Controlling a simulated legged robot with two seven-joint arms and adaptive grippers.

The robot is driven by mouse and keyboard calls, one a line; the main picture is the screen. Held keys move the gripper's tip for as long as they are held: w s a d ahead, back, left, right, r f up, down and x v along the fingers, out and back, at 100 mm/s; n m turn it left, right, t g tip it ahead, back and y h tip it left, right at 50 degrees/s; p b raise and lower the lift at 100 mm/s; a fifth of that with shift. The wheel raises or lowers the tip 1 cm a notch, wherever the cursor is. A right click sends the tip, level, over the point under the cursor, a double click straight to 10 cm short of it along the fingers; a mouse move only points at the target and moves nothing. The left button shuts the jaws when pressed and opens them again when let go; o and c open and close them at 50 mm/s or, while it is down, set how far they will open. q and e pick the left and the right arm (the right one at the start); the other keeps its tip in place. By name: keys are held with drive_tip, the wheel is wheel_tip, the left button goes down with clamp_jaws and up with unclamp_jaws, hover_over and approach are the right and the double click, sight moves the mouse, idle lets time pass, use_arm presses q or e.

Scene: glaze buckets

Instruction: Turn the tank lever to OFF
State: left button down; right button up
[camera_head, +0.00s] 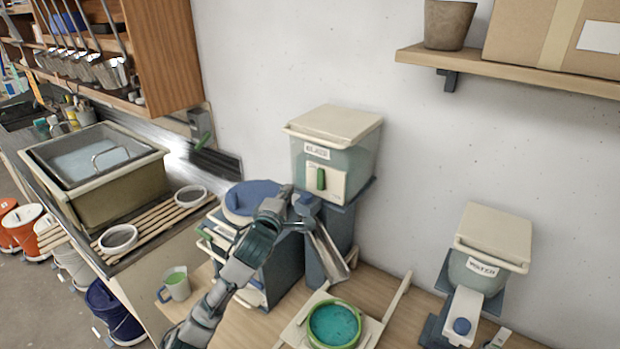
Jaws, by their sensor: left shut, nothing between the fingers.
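The glaze tank (358,150) stands against the wall on a blue stand, with a cream lid and a label that seems to read GLAZE. On its front a green lever (321,179) stands upright on a cream plate. My left gripper (287,192) is shut and empty, just left of and slightly below the lever, with a visible gap between them. A metal chute (328,252) slopes down below the tank. Under it a green-rimmed bucket (357,341) holds teal liquid. My right gripper is out of view.
A blue-lidded container (252,197) stands behind my left arm. A measuring jug (176,284) and a sink (95,178) are at left. A shelf (520,70) juts out at upper right.

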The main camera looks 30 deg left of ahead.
sight(312, 172)
use_arm(q)
drive_tip(key=p+x, duration=0.3)
drive_tip(key=x, duration=0.7)
drive_tip(key=shift+w+r, duration=0.1)
drive_tip(key=shift+r, duration=0.05)
drive_tip(key=d+p, duration=0.1)
drive_tip(key=d, duration=0.1)
drive_tip(key=shift+d, duration=0.35)
drive_tip(key=shift+s+d, duration=0.35)
drive_tip(key=shift+d, duration=0.4)
drive_tip(key=shift+a+f, duration=0.2)
drive_tip(key=shift+f, duration=0.05)
